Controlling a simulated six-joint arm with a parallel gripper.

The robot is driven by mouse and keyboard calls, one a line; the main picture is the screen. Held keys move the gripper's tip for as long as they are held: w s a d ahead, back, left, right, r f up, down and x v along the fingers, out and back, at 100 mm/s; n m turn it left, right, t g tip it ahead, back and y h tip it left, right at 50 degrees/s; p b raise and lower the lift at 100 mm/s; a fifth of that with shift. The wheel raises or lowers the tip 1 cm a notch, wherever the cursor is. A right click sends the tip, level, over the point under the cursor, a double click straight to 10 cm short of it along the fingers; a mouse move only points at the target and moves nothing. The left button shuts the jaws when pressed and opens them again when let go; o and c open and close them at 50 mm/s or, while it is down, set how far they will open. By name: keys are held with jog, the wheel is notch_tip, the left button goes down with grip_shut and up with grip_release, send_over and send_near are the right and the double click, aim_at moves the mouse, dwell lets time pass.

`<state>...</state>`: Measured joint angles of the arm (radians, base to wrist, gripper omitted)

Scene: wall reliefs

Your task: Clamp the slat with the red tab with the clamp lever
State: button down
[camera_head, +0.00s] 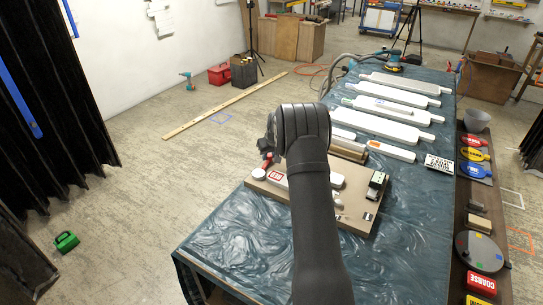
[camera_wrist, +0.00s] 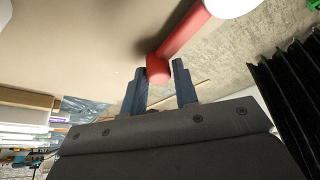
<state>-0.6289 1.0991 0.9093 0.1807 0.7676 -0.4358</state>
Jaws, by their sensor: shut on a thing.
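A tan board (camera_head: 352,212) lies on the cloth-covered table, partly hidden behind my arm. On it is a white piece with a red label (camera_head: 277,176), apparently a slat; my arm hides its middle. The red clamp lever (camera_head: 267,160) stands at the board's left edge, by a white round cap (camera_head: 258,174). In the wrist view the lever (camera_wrist: 182,38) runs from a white round part at the top right to a red end between my fingers. My gripper (camera_wrist: 160,70) is shut on that end. In the head view my gripper (camera_head: 268,148) is partly hidden by my wrist.
Several white slats (camera_head: 388,113) lie across the table's far part. A side shelf with a round grey disc (camera_head: 481,252) and coloured items borders the table on the right. The table's near part is clear.

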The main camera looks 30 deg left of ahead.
jog(key=a+n, duration=0.1)
jog(key=n, duration=0.1)
jog(key=s+a+n+g, duration=0.1)
jog(key=n, duration=0.1)
jog(key=shift+a+g, duration=0.3)
jog(key=shift+a, duration=0.1)
jog(key=s+a+n+g, duration=0.1)
jog(key=n, duration=0.1)
jog(key=s+a+n, duration=0.1)
jog(key=n, duration=0.2)
jog(key=shift+s+a+g+y, duration=0.1)
jog(key=shift+a+g+y, duration=0.05)
jog(key=shift+g+y, duration=0.2)
jog(key=s+n, duration=0.1)
jog(key=s+a+n+g, duration=0.1)
jog(key=n, duration=0.1)
jog(key=shift+s+n, duration=0.15)
jog(key=shift+n, duration=0.15)
jog(key=shift+s+a+n+g+h, duration=0.1)
jog(key=shift+s+n+g+h, duration=0.35)
jog(key=shift+s+n, duration=0.5)
jog(key=shift+s+a+n+g+h, duration=0.1)
jog(key=shift+s+n+g+h, duration=0.35)
jog(key=shift+n, duration=0.8)
jog(key=shift+s, duration=0.1)
jog(key=c, duration=1.2)
grip_release()
jog(key=v, duration=1.7)
jog(key=shift+d+r, duration=0.1)
jog(key=shift+d, duration=0.05)
